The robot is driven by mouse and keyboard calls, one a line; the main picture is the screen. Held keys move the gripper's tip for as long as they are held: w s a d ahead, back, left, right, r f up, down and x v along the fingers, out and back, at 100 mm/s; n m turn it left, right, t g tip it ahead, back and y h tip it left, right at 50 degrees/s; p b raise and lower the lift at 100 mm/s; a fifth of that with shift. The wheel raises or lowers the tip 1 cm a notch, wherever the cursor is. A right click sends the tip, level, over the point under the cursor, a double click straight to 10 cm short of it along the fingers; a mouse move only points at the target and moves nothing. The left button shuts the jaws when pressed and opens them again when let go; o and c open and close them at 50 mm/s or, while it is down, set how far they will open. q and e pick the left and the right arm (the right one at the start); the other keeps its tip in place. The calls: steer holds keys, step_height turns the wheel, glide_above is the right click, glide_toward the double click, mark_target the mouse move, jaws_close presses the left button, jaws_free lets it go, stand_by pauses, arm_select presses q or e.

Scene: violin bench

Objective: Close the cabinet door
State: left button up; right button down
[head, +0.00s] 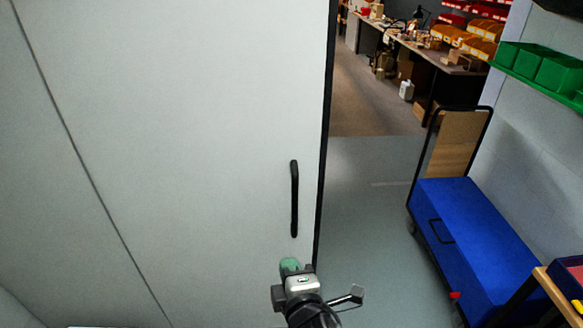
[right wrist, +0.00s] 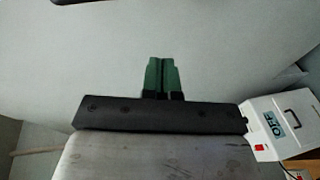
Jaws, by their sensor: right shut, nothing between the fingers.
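The cabinet door (head: 200,120) is a large, plain pale panel filling the left and middle of the head view. A black vertical bar handle (head: 294,199) sits near its dark right edge. A thin dark seam runs down the panel's left part. I cannot tell how far open the door is. My right gripper (head: 290,265) is just below the handle, in front of the panel. Its green fingers (right wrist: 161,75) are together and empty, pointing at the pale surface in the right wrist view. Whether they touch it is unclear. My left gripper is not in view.
A blue-topped cart (head: 475,235) stands to the right, with green bins (head: 535,62) on the wall above. Grey floor (head: 365,215) is clear between door edge and cart. A cluttered workbench (head: 445,62) stands behind. A white box marked OFF (right wrist: 279,126) shows in the right wrist view.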

step_height(320, 180, up, 11)
steer(key=s+t+p, duration=0.1)
steer(key=s+t, duration=0.1)
arm_select(q)
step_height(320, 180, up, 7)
steer(key=p, duration=0.4)
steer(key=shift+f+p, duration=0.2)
steer(key=shift+p, duration=0.15)
arm_select(e)
steer(key=w+d, duration=0.1)
steer(key=w, duration=1.2)
steer(key=shift+n, duration=0.4)
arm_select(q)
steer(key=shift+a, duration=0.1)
arm_select(e)
steer(key=shift+w+f, duration=0.1)
steer(key=shift+w, duration=0.1)
